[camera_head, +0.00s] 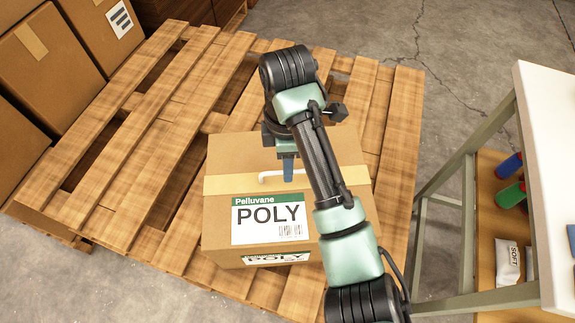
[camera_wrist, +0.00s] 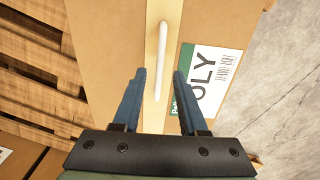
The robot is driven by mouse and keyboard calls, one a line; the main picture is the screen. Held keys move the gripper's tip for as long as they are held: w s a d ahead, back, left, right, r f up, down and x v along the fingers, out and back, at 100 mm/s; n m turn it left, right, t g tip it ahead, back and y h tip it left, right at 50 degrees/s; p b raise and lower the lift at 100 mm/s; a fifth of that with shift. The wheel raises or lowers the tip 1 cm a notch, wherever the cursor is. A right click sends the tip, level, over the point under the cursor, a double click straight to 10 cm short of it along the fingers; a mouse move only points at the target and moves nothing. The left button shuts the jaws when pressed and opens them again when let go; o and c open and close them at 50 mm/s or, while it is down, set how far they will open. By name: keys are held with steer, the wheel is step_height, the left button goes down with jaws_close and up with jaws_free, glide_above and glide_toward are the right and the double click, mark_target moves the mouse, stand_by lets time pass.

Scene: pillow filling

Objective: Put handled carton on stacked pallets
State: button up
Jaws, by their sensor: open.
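The handled carton (camera_head: 225,180) is a brown box with tan tape and a "Pelluvane POLY" label. It sits on the stacked wooden pallets (camera_head: 165,120), towards their right front part in the head view. Its white handle (camera_wrist: 163,45) stands along the tape on top, seen in the wrist view. My gripper (camera_wrist: 158,75) is open above the carton top, its two blue fingers apart with the near end of the handle between or just beyond them. In the head view my gripper (camera_head: 288,170) is mostly hidden by my arm. I cannot tell whether the fingers touch the handle.
Stacked brown cartons (camera_head: 40,60) stand at the left by the pallets. A white-topped shelf unit (camera_head: 548,150) with bottles and a "SOFT" bag (camera_head: 508,262) stands at the right. The pallet slats left of the carton are clear.

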step_height(320, 180, up, 8)
steer(key=p, duration=0.4)
steer(key=w+a+r+m+t+y, duration=0.2)
steer(key=w+a+r+t, duration=0.45)
steer(key=r, duration=0.25)
steer(key=w+a+r+m+t+y, duration=0.1)
steer(key=w+a+r+m+t, duration=0.15)
steer(key=r, duration=0.55)
steer(key=w+a+r+m+t+y, duration=0.15)
steer(key=r+t, duration=0.25)
steer(key=r, duration=0.4)
steer(key=s+d+r+m+t, duration=0.3)
steer(key=s+r+m+t, duration=0.15)
steer(key=r, duration=0.65)
steer(key=s+d+r+m+t, duration=0.3)
steer(key=s+r+t, duration=0.15)
steer(key=r, duration=0.55)
steer(key=s+d+r+m+t+h, duration=0.4)
steer(key=s+r, duration=0.3)
steer(key=s, duration=0.2)
steer(key=shift+d+m+t, duration=0.35)
steer(key=shift+m+t, duration=0.35)
steer(key=shift+m, duration=0.05)
steer(key=shift+r+h, duration=0.1)
steer(key=shift+h, duration=0.15)
